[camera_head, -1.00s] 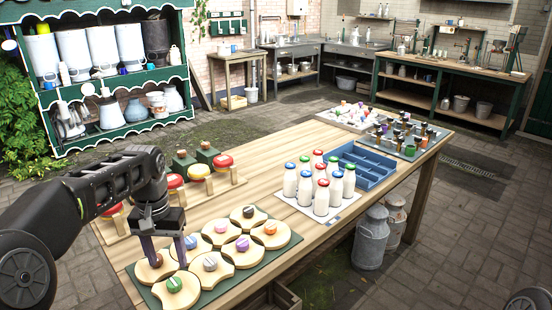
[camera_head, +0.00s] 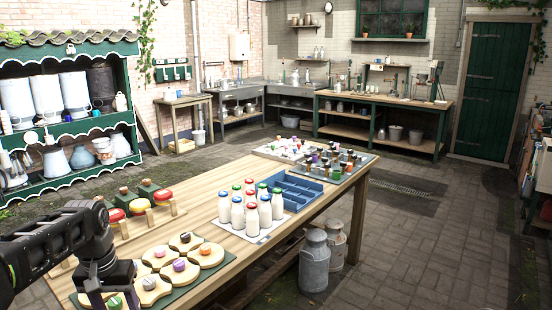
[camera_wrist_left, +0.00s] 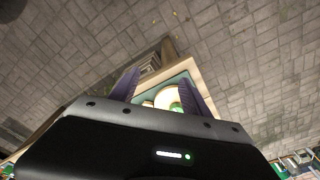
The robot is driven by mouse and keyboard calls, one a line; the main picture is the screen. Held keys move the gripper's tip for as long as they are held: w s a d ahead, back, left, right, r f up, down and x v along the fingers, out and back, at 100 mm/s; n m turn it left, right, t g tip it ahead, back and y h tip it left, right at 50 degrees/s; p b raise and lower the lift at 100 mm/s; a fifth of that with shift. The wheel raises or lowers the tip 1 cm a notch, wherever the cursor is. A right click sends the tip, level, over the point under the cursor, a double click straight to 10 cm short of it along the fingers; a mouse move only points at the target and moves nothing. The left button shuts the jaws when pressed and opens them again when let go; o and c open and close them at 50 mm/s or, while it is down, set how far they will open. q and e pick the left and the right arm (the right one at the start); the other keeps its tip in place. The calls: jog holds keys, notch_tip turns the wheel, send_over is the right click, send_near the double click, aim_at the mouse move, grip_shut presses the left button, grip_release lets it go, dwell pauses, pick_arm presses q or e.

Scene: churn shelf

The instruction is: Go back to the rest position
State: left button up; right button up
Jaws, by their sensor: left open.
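My left gripper (camera_head: 108,299) comes in from the lower left over the near left end of the wooden table. In the left wrist view its two dark purple fingers (camera_wrist_left: 160,82) stand apart with nothing held between them. Below and between them shows part of a pale round piece with a green knob (camera_wrist_left: 175,106). In the head view the gripper is over the board (camera_head: 205,281) of scalloped wooden pieces with coloured knobs, partly hiding it. The height of the fingertips above the pieces is hard to tell. My right gripper is not in view.
White bottles (camera_head: 237,212) with coloured caps stand mid-table beside a blue divided tray (camera_head: 290,190). A rack with red and yellow knobs (camera_head: 140,206) stands behind the board. Milk churns (camera_head: 314,262) stand on the floor at the table's right. Paved floor on the right is clear.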

pick_arm(q)
jog(key=w+d+f+t, duration=0.3)
jog(key=w+d+f, duration=0.2)
jog(key=w+f, duration=0.25)
jog(key=s+d+f+t+h, duration=0.1)
jog(key=d+f+h, duration=0.1)
jog(key=d+f, duration=0.85)
jog(key=s+d+f+h, duration=0.1)
jog(key=s+d+f, duration=0.3)
jog(key=s+f, duration=0.25)
jog(key=s+d+f, duration=0.4)
jog(key=s+f, duration=0.2)
jog(key=f, duration=0.2)
jog(key=s+d+f+g, duration=0.2)
jog(key=s+d+f, duration=0.1)
jog(key=s, duration=0.5)
jog(key=s+d+f+g+h, duration=0.1)
jog(key=s+d+f+g, duration=0.1)
jog(key=s, duration=0.6)
jog(key=shift+d+f, duration=0.45)
jog(key=shift+f, duration=0.1)
jog(key=shift+c, duration=0.2)
